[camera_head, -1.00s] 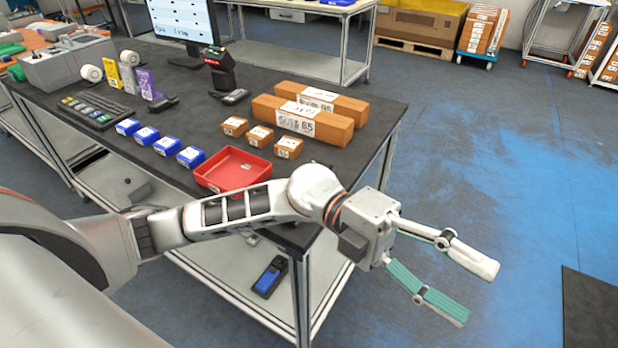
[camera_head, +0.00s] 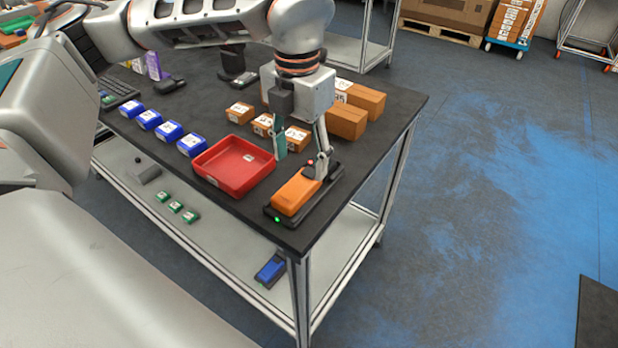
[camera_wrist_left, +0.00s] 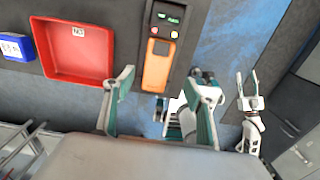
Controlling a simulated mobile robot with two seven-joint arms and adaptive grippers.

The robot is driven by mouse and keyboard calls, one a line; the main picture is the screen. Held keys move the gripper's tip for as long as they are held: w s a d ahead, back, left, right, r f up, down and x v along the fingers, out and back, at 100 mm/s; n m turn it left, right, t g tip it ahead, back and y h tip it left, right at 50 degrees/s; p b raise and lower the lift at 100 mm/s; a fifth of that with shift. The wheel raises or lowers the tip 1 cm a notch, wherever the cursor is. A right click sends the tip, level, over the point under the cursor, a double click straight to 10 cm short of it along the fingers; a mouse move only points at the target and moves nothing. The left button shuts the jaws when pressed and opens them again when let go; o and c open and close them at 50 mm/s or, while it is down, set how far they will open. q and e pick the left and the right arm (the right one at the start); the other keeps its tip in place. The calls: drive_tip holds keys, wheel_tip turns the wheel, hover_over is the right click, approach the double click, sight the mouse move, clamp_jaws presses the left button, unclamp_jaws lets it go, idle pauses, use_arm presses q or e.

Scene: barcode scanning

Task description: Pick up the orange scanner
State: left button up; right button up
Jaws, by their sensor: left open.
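The orange scanner (camera_head: 297,192) lies in a black cradle (camera_head: 272,217) with a lit green light, at the table's near right corner. My left gripper (camera_head: 301,163) is open and empty, pointing down over the scanner's far end in the head view. In the left wrist view the scanner (camera_wrist_left: 157,66) stands beyond the open fingers (camera_wrist_left: 168,82), between their lines and nearer the left one. I see no contact.
A red tray (camera_head: 235,167) sits just left of the scanner. Several blue boxes (camera_head: 169,131) and orange boxes (camera_head: 297,138) stand behind it, with long brown boxes (camera_head: 347,121) farther right. A blue device (camera_head: 270,270) lies on the lower shelf.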

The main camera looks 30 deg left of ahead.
sight(299, 184)
use_arm(q)
drive_tip(key=f, duration=0.7)
drive_tip(key=shift+a+f, duration=0.3)
drive_tip(key=c, duration=1.4)
